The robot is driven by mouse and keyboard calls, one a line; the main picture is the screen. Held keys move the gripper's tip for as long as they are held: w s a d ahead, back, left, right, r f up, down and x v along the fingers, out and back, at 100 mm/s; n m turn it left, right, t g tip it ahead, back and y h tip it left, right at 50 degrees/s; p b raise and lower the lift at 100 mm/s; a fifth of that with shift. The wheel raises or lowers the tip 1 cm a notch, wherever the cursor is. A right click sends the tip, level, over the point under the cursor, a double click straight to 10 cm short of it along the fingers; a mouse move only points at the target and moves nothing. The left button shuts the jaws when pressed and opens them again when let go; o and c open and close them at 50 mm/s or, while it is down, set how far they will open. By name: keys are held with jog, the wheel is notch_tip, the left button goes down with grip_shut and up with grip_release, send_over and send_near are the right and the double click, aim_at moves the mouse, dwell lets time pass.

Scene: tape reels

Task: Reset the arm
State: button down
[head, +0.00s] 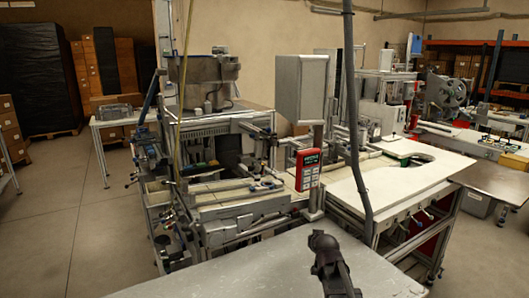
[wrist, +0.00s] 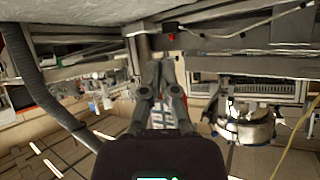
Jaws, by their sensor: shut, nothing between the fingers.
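My gripper (head: 322,240) is dark and shows at the bottom of the head view, right of the middle, in front of the bare grey table top (head: 230,272). Its fingers are close together and nothing is held. In the wrist view my gripper (wrist: 162,68) points away from the camera with its fingers shut and empty. The room appears upside down there. Most of my arm is out of view.
A machine bench with a metal bowl (head: 203,80) stands beyond the table. A red control panel (head: 308,170) and a hanging grey hose (head: 352,120) are near the middle. A white worktop (head: 395,185) lies to the right. Open floor (head: 60,215) is at left.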

jog(key=s+f+g+p, duration=0.1)
jog(key=s+g, duration=0.1)
jog(key=s, duration=0.2)
jog(key=s+f+g, duration=0.1)
jog(key=s+g, duration=0.1)
jog(key=s, duration=0.3)
jog(key=s+f+g+p, duration=0.1)
jog(key=s+g, duration=0.1)
jog(key=s, duration=0.2)
jog(key=shift+s+a+f+n+p, duration=0.2)
jog(key=shift+s+a+n+p, duration=0.05)
jog(key=shift+s+n+p, duration=0.1)
jog(key=s+g, duration=0.1)
jog(key=s, duration=0.3)
jog(key=s+g+p, duration=0.1)
jog(key=s+g, duration=0.1)
jog(key=s, duration=0.2)
jog(key=s+g+p, duration=0.1)
jog(key=s+g, duration=0.1)
jog(key=s, duration=0.3)
jog(key=shift+d, duration=0.15)
jog(key=shift+w, duration=0.1)
